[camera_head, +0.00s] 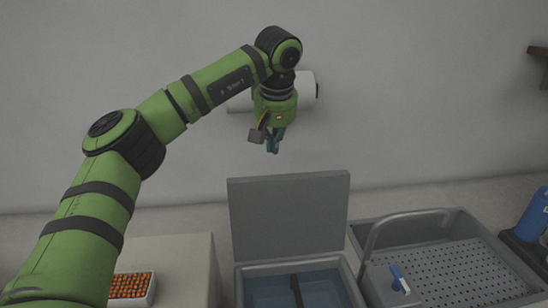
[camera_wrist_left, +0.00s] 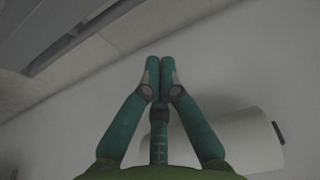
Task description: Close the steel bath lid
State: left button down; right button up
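The steel bath (camera_head: 244,289) is at the bottom middle of the head view, with water inside and a dark bar across it. Its grey lid (camera_head: 289,217) stands raised, nearly upright, at the bath's back edge. My left gripper (camera_head: 273,150) hangs above the lid, apart from it, with its fingers pointing down. In the left wrist view its two teal fingertips (camera_wrist_left: 160,62) are together with nothing between them. The edge of a grey panel shows at the upper left of that view; I cannot tell if it is the lid. My right gripper is not in view.
A white paper roll (camera_head: 304,90) is on the wall behind my left gripper. A sink with a perforated tray (camera_head: 455,272) and a curved tap (camera_head: 372,238) is right of the bath. A white box of orange pieces (camera_head: 131,288) is at left. A blue bottle (camera_head: 533,215) stands far right.

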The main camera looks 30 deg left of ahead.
pick_arm(q)
jog(key=p+x, duration=0.3)
jog(key=x, duration=0.6)
jog(key=s+d+r, duration=0.1)
jog(key=s+d+p, duration=0.1)
jog(key=s, duration=0.1)
jog(key=shift+r, duration=0.4)
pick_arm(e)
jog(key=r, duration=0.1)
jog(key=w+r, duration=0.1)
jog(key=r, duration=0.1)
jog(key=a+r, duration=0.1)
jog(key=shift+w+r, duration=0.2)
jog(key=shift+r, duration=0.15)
pick_arm(q)
jog(key=shift+d, duration=0.1)
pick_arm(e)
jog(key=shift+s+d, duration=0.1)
